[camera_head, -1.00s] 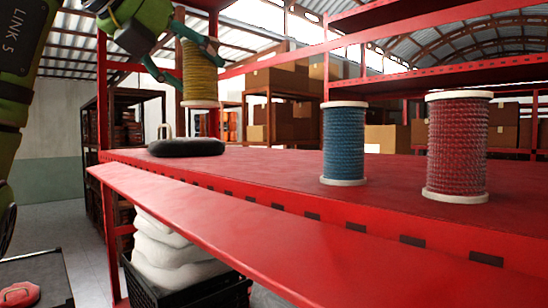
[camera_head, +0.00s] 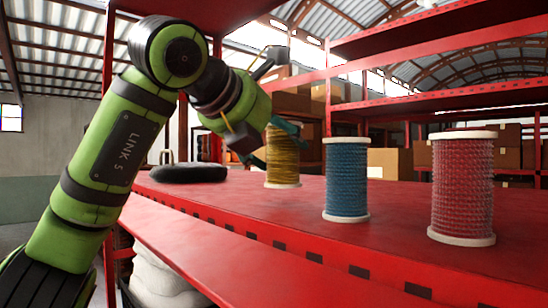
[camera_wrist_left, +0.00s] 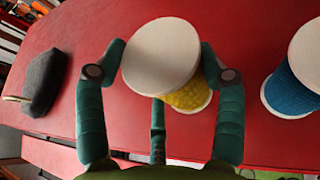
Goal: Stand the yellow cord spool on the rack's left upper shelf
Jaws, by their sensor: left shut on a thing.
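The yellow cord spool (camera_head: 282,157) is upright at the red shelf (camera_head: 400,245), left of the blue spool, with its lower white flange at the level of the shelf top. I cannot tell if it touches the shelf. My left gripper (camera_head: 281,132) is shut around the spool's upper part. In the left wrist view the gripper (camera_wrist_left: 160,72) has teal fingers on both sides of the spool's white top flange (camera_wrist_left: 161,55), with yellow cord (camera_wrist_left: 188,95) showing below it. My right gripper is out of view.
The blue spool (camera_head: 347,180) and the larger red spool (camera_head: 462,188) stand to the right on the same shelf. A dark, flat, rounded object (camera_head: 188,172) lies to the left. A red post (camera_head: 108,90) rises at the shelf's left end. Bare shelf shows in front.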

